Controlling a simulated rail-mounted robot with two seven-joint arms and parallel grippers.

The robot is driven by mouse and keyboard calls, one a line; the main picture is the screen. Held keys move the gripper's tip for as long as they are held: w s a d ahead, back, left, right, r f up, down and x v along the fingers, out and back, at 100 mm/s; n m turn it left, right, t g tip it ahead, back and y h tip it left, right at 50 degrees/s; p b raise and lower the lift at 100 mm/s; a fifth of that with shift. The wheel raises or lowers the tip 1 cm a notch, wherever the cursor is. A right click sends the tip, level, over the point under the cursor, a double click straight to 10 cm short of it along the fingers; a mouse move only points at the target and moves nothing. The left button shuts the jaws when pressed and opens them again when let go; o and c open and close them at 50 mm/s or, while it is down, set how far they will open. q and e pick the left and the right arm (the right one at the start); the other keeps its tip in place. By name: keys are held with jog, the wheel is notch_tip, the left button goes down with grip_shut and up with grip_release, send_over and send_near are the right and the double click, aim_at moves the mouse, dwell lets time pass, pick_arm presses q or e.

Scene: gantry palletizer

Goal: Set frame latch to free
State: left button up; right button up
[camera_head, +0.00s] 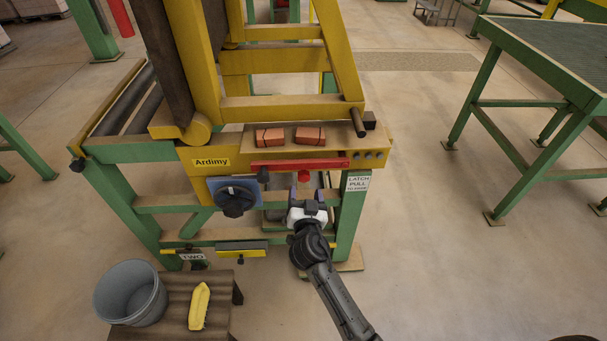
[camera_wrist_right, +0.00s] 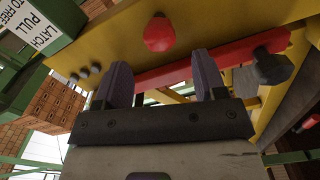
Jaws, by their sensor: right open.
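The frame latch is a red bar (camera_head: 300,164) along the front of the yellow frame, with a red round knob (camera_head: 304,176) below it. A white sign (camera_head: 358,184) at its right reads "LATCH PULL TO FREE". My right gripper (camera_head: 305,194) is just below and in front of the knob, fingers pointing at the frame. In the right wrist view the red knob (camera_wrist_right: 159,33) shows beyond the two open fingers (camera_wrist_right: 161,76), apart from them. The red bar (camera_wrist_right: 190,72) runs behind the fingers to a dark end piece (camera_wrist_right: 273,66). My left gripper is out of view.
A black rotary knob (camera_head: 236,198) on a blue plate sits left of the latch. Orange-red bricks (camera_head: 270,137) lie on the ledge above.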

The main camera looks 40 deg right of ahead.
aim_at(304, 180)
jog(key=b+x, duration=0.1)
jog(key=x, duration=0.7)
jog(key=shift+s+b, duration=0.1)
jog(key=shift+b, duration=0.2)
jog(key=shift+w+d, duration=0.3)
jog(key=shift+w, duration=0.15)
